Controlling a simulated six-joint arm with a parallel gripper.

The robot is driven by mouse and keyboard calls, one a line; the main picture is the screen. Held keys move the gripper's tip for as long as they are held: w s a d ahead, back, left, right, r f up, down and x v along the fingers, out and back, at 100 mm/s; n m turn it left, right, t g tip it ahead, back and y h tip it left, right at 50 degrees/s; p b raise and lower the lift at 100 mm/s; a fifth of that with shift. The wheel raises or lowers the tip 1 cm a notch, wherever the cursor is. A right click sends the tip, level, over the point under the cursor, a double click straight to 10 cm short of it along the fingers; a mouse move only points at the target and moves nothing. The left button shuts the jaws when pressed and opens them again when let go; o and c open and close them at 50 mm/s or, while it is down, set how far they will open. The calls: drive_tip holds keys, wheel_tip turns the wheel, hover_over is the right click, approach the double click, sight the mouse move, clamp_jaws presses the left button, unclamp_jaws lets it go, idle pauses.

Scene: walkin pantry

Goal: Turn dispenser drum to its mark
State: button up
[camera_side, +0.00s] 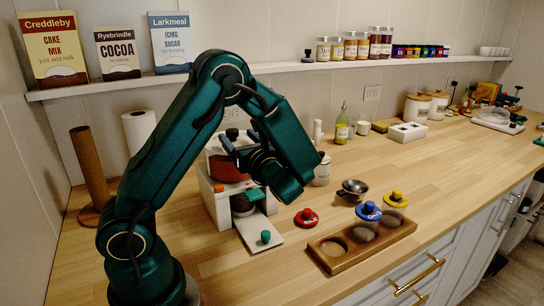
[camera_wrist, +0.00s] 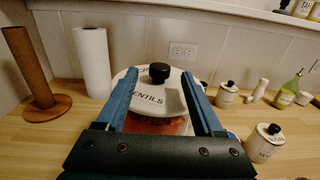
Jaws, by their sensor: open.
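The dispenser (camera_side: 212,201) is a white box-like unit on the counter, partly hidden behind my arm. Its upper part holds reddish-brown contents, and an orange block shows on its front left. A dark rounded part, possibly the drum (camera_side: 241,204), sits in the front opening; I see no mark on it. In the wrist view, the dispenser's white round lid (camera_wrist: 134,86) has a black knob (camera_wrist: 159,72) and partly hidden lettering ending "ENTILS". My gripper (camera_wrist: 160,78) is open, its blue fingers either side of the lid in that view. In the side view, my gripper (camera_side: 233,143) is above the dispenser.
A wooden tray (camera_side: 333,266) with round recesses and blue and yellow knobbed pieces lies at right. A red knobbed piece (camera_side: 306,217) and metal bowl (camera_side: 352,190) are nearby. A brown roll (camera_wrist: 29,68) and paper roll (camera_wrist: 93,62) stand left. Front counter is clear.

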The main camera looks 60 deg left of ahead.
sight(234, 134)
drive_tip(key=shift+w+a, duration=0.1)
drive_tip(key=shift+a, duration=2.5)
clamp_jaws()
